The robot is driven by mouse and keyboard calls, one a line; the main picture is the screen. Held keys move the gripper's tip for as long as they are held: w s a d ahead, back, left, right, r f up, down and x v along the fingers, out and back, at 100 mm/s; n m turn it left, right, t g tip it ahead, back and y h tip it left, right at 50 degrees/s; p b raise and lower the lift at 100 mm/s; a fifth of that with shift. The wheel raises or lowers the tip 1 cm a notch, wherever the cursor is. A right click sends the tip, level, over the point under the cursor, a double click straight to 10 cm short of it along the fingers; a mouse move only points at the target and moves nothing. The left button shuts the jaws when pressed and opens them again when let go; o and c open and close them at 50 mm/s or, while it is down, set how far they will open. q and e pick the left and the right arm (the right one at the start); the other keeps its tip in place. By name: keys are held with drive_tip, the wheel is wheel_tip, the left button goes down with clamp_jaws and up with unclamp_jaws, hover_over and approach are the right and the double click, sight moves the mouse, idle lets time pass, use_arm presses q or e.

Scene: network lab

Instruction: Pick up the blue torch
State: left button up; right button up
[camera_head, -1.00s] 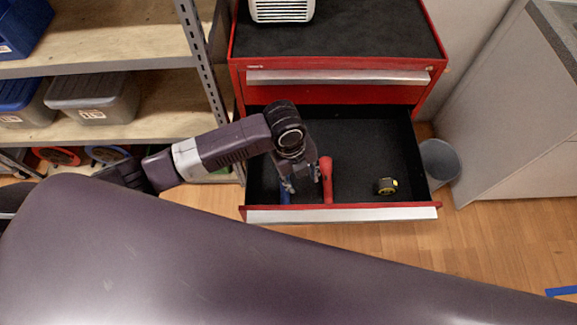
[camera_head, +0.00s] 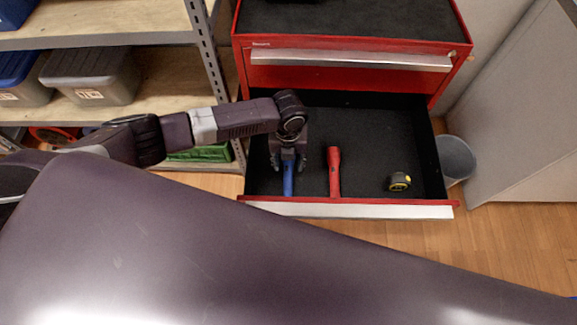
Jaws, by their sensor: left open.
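The blue torch (camera_head: 288,180) lies in the left part of the open drawer, its handle toward the drawer front. Its far end is partly hidden under my left gripper. My left gripper (camera_head: 288,168) points down into the drawer, open, with a finger on either side of the torch. Whether the fingers touch it I cannot tell. A red torch (camera_head: 334,172) lies to the right of the blue one, apart from the gripper. My right gripper is not in view.
The red tool cabinet's drawer (camera_head: 380,130) is pulled out, with a raised metal-faced front (camera_head: 350,210). A tape measure (camera_head: 399,181) lies at its right. Shelves with bins (camera_head: 92,75) stand at left, a grey waste bin (camera_head: 456,158) at right.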

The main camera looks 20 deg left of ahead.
use_arm(q)
drive_tip(key=shift+f, duration=0.55)
clamp_jaws()
drive_tip(key=shift+w+r, duration=0.1)
drive_tip(key=shift+r, duration=0.05)
